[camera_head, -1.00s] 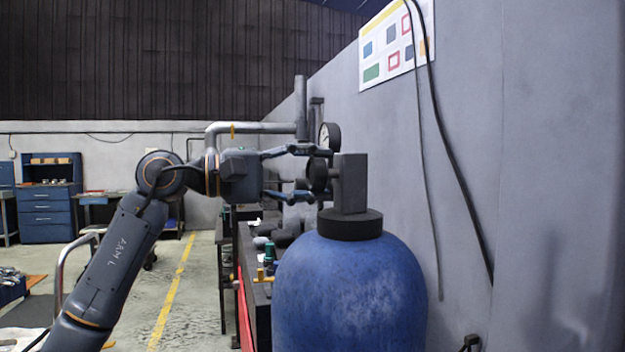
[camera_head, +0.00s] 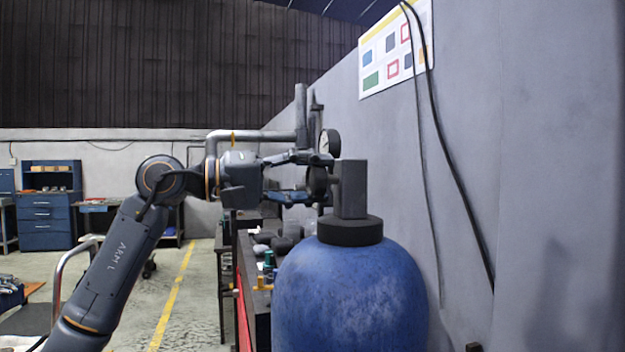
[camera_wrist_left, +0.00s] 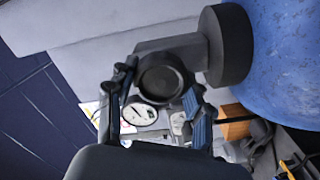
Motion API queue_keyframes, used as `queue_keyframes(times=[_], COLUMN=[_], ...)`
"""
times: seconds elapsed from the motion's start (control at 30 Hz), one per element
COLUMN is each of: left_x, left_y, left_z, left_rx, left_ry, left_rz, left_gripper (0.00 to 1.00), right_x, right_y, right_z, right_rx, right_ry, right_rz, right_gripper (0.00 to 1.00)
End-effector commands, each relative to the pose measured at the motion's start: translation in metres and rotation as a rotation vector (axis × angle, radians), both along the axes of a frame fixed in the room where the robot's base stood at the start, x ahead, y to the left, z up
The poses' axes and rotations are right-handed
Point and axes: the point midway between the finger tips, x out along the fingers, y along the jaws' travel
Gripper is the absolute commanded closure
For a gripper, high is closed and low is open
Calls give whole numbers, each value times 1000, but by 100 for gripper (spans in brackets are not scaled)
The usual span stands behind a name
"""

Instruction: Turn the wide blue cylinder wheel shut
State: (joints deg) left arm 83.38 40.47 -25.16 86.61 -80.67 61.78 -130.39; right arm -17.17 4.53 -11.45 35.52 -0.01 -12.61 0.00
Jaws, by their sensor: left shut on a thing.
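The wide blue cylinder (camera_head: 350,295) stands upright with a black collar (camera_head: 350,230) and a dark grey valve block (camera_head: 352,188) on top. The round black wheel (camera_head: 317,181) is on the block's left side. In the wrist view the wheel (camera_wrist_left: 163,77) shows face-on between the two fingers, with the black collar and blue shoulder at upper right. My left gripper (camera_head: 319,179) comes from the left and is shut on the wheel, one finger on each side of its rim. Its fingers partly hide the wheel in the head view. My right gripper is not in view.
A pressure gauge (camera_head: 329,144) and grey pipe (camera_head: 258,129) are close behind the gripper. A grey wall (camera_head: 470,180) with hanging black cables stands right of the cylinder. A bench with a red side (camera_head: 243,312) and small items is to the left. Open floor lies further left.

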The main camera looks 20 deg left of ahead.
Motion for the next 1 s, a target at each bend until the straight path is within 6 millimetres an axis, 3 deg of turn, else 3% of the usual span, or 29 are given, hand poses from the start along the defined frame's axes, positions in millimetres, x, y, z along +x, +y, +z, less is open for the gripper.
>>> queue_keyframes(times=[0.13, 0.17, 0.27, 0.67, 1.0], left_x=[0, 0, 0, -3, -39], left_y=[-1, -1, -1, 5, 60], left_z=[-1, -1, -1, -1, -1], left_rx=[4, 4, 3, 0, 2], left_ry=[0, 0, 1, 1, 1], left_rz=[0, 0, -1, 0, 4], left_gripper=[80, 43, 25, 25, 25], right_x=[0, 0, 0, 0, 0], right_y=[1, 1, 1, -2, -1], right_z=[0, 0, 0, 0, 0], right_rx=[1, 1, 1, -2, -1], right_ry=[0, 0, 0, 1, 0], right_rz=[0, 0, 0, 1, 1], right_gripper=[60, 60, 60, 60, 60])
